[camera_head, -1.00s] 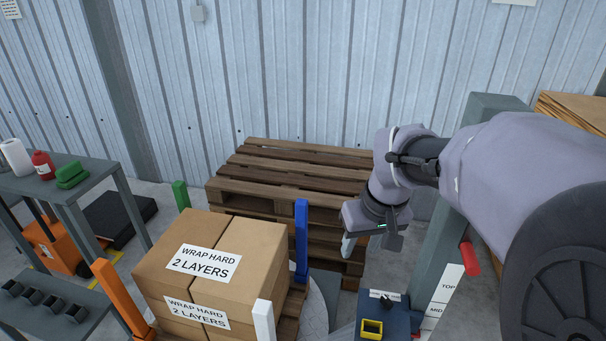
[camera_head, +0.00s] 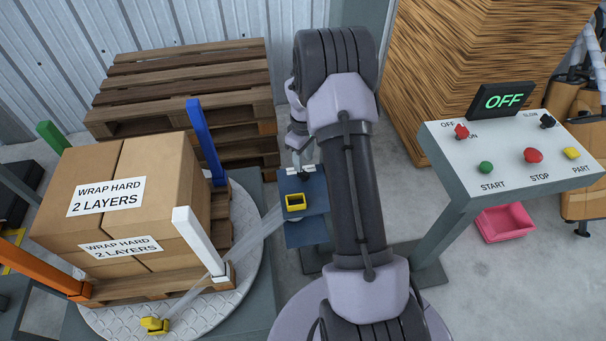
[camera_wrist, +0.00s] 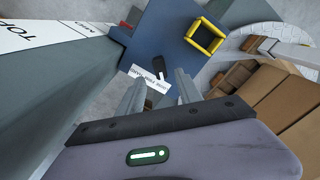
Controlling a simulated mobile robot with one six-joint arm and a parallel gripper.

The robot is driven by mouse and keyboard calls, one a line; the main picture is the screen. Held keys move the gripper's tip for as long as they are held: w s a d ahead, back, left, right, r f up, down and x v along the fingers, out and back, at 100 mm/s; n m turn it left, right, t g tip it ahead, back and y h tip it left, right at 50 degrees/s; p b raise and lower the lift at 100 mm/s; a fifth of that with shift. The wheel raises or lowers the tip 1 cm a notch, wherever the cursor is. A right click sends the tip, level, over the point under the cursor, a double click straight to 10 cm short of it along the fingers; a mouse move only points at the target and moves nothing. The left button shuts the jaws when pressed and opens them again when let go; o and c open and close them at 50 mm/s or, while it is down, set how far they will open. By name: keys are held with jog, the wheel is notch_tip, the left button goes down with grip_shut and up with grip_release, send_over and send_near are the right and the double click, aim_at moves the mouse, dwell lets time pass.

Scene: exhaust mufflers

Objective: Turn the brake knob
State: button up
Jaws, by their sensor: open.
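The brake knob (camera_wrist: 160,66) is a small black knob with a white-tipped pointer, beside a white printed label (camera_wrist: 148,78) on top of the blue carriage (camera_wrist: 165,28). The label's words are too small to read surely. My gripper (camera_wrist: 157,80) is open, its two grey fingers spread either side of the knob's line in the wrist view; contact cannot be told. In the head view my gripper (camera_head: 301,172) is above the back edge of the blue carriage (camera_head: 312,190), and the knob cannot be made out there.
A yellow-rimmed square holder (camera_head: 295,202) sits on the carriage. Clear film (camera_head: 235,245) stretches from there to a yellow clamp (camera_head: 154,325) on the turntable (camera_head: 240,285). Boxes (camera_head: 125,200) with coloured corner posts stand left. A control panel (camera_head: 510,150) reading OFF stands right.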

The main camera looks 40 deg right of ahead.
aim_at(303, 172)
notch_tip(303, 172, down, 6)
jog(key=shift+r+b, duration=0.25)
jog(key=shift+b, duration=0.45)
grip_shut()
